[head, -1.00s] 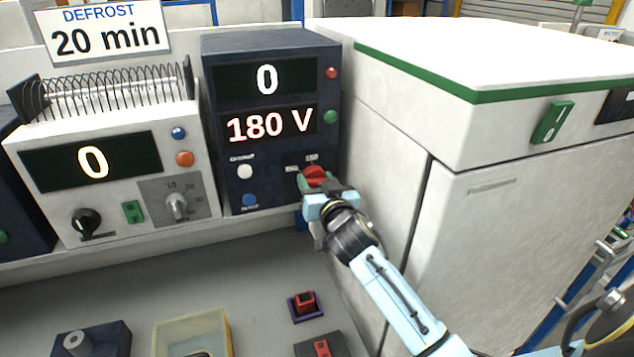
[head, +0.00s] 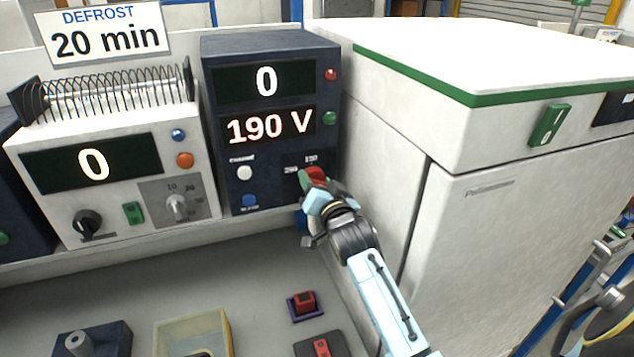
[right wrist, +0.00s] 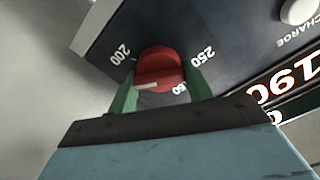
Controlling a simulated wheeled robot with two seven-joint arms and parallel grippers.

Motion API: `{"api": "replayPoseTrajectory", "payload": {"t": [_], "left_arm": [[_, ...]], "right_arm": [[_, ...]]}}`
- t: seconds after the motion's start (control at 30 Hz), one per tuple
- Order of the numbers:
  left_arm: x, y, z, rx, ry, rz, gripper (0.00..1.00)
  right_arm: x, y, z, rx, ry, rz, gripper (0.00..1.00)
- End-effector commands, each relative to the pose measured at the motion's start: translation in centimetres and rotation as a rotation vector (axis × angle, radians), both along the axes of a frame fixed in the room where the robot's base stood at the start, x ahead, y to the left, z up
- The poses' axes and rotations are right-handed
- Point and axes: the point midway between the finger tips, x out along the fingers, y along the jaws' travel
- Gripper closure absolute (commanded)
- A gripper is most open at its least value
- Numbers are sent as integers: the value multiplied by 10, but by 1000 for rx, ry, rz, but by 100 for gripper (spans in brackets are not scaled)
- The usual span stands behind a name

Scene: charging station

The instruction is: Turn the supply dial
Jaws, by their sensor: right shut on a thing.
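The supply dial (head: 316,174) is a red knob at the lower right of the dark blue supply unit (head: 225,130). The unit's upper display reads 0 and its lower display (head: 270,127) reads 190 V. My right gripper (head: 312,181) is at the dial and hides part of it. In the right wrist view, its green fingers stand on both sides of the red dial (right wrist: 158,68), shut on it. A white pointer mark shows on the dial, with 200 and 250 printed around it. My left gripper is not in view.
A white cabinet (head: 500,240) with a green edge stands close on the right. A grey unit with a coil (head: 110,170) stands on the left. A yellow tray (head: 190,335) and a red button block (head: 304,302) lie on the surface below.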

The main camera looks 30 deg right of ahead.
Motion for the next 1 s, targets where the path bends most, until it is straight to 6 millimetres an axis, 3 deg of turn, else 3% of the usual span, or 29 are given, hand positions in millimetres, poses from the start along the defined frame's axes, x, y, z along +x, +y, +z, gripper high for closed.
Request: {"api": "replayPoseTrajectory", "payload": {"t": [0.17, 0.2, 0.37, 0.73, 1.0], "left_arm": [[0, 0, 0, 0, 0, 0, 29], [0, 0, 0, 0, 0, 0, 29], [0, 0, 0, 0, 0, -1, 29], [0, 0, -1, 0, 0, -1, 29], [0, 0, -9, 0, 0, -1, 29]], "right_arm": [[0, 0, 0, -1, 1, -1, 73], [0, 0, 0, -1, 1, -1, 49], [0, 0, 0, -1, 0, 0, 29], [-5, 1, -1, -2, 1, 1, 29], [-49, 12, -3, 0, 1, 0, 29]]}}
